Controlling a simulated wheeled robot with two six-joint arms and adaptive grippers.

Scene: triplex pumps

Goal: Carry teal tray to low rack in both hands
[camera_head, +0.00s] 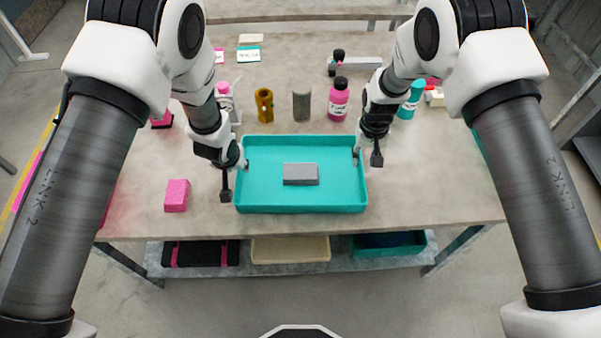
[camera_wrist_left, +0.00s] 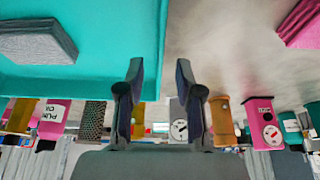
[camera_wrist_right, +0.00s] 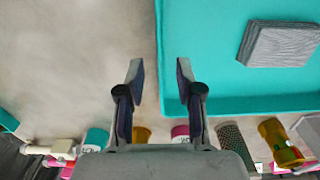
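The teal tray (camera_head: 300,208) rests flat on the table with a grey block (camera_head: 301,174) lying inside it. My left gripper (camera_head: 235,180) is at the tray's left wall, and my right gripper (camera_head: 366,158) is at its right wall. In the left wrist view the fingers (camera_wrist_left: 159,75) are apart, with the tray's edge (camera_wrist_left: 163,40) in line with the gap. In the right wrist view the fingers (camera_wrist_right: 159,78) are also apart, astride the line of the tray's edge (camera_wrist_right: 160,40). I cannot tell whether any finger touches the wall. I cannot identify the low rack with certainty.
A pink box (camera_head: 177,195) lies left of the tray. A yellow-brown part (camera_head: 264,105), a grey cylinder (camera_head: 302,104) and a pink bottle (camera_head: 338,100) stand behind it. Under the table, a low shelf (camera_head: 200,271) holds a black case, a beige tray (camera_head: 290,249) and a teal bin (camera_head: 388,244).

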